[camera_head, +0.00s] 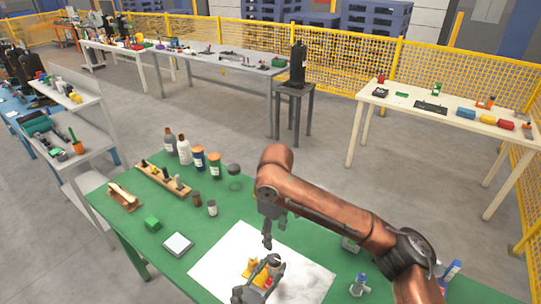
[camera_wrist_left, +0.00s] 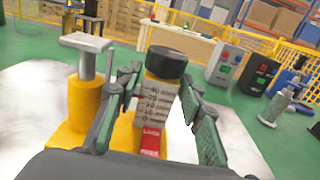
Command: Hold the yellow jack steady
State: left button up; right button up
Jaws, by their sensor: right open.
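The yellow jack (camera_head: 250,268) stands upright on a white sheet (camera_head: 225,262) on the green table. In the left wrist view the jack (camera_wrist_left: 82,105) has a grey post with a flat top at left and, at right, a numbered scale column with a black cap and a red lower part. My left gripper (camera_wrist_left: 160,85) has its fingers on either side of this scale column, tips against its edges; the contact itself is partly hidden. It also shows in the head view (camera_head: 263,272). My right gripper (camera_head: 268,240) is open and empty above the sheet, just behind the jack.
Bottles (camera_head: 184,150), a wooden rack (camera_head: 163,180), a green block (camera_head: 152,223) and a white-topped box (camera_head: 178,245) stand left on the table. A bottle (camera_head: 358,285) stands to the right. Two control boxes (camera_wrist_left: 253,75) show in the left wrist view.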

pick_arm(q)
jog(key=shift+o, duration=1.4)
